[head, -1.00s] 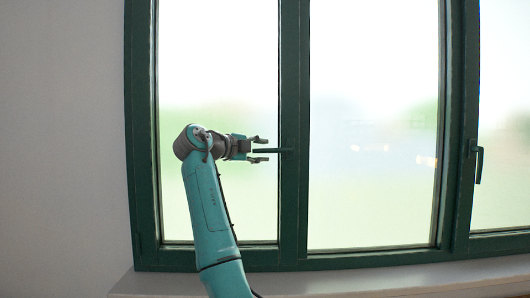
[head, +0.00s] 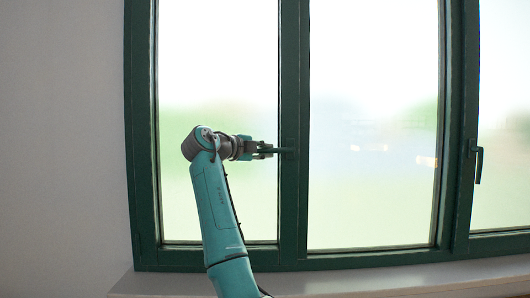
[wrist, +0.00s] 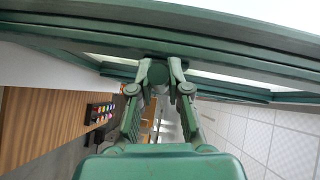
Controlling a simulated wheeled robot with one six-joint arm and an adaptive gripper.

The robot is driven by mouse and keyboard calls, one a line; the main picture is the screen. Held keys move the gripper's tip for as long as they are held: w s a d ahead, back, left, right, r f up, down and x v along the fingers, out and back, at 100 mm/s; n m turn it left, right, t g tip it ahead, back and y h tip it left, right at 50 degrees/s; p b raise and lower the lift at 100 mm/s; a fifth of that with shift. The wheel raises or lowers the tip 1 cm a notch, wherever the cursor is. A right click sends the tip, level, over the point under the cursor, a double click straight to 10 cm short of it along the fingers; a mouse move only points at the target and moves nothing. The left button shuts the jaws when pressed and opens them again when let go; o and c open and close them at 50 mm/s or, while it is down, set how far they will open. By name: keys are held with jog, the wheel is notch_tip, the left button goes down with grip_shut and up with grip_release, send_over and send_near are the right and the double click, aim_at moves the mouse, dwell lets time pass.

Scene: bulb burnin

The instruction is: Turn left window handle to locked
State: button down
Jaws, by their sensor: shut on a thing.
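The left window handle (head: 283,151) is dark green and sits on the frame post between the two left panes. Its lever lies horizontal, pointing left toward my gripper. My gripper (head: 264,151) is shut on the lever in the head view, reaching from the left. In the wrist view my gripper (wrist: 160,80) has its fingers on both sides of the round green handle part (wrist: 158,72). Part of the lever is hidden between the fingers.
A second handle (head: 478,162) hangs downward on the right window post, apart from my arm. The dark green window frame (head: 290,205) surrounds the panes. A pale sill (head: 350,280) runs below. In the wrist view, a wooden surface (wrist: 40,115) and small coloured items (wrist: 98,112) show at the left.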

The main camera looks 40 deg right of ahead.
jog(key=shift+f, duration=0.15)
jog(key=shift+f+n+h, duration=0.6)
jog(key=shift+n, duration=0.1)
jog(key=s+d+f+n+t, duration=0.1)
jog(key=d+f+n+t, duration=0.1)
jog(key=n+t, duration=0.3)
jog(key=s+d+f+n+t+h, duration=0.1)
jog(key=s+d+f+n+t, duration=0.1)
jog(key=n+t, duration=0.3)
jog(key=s+d+f+n+t, duration=0.1)
jog(key=d+f+n+t, duration=0.1)
jog(key=n+t, duration=0.4)
jog(key=shift+s+d+f+n+h, duration=0.1)
jog(key=shift+n+h, duration=0.05)
jog(key=shift+n, duration=0.8)
jog(key=shift+s+d+f+n+h, duration=0.1)
jog(key=shift+d+n, duration=0.05)
jog(key=shift+n, duration=0.75)
jog(key=shift+s+d+f+n+h, duration=0.1)
jog(key=shift+n+h, duration=0.05)
jog(key=shift+n, duration=0.8)
jog(key=shift+r+n, duration=0.1)
jog(key=shift+n, duration=0.2)
jog(key=c, duration=1.1)
grip_release()
jog(key=shift+d, duration=0.1)
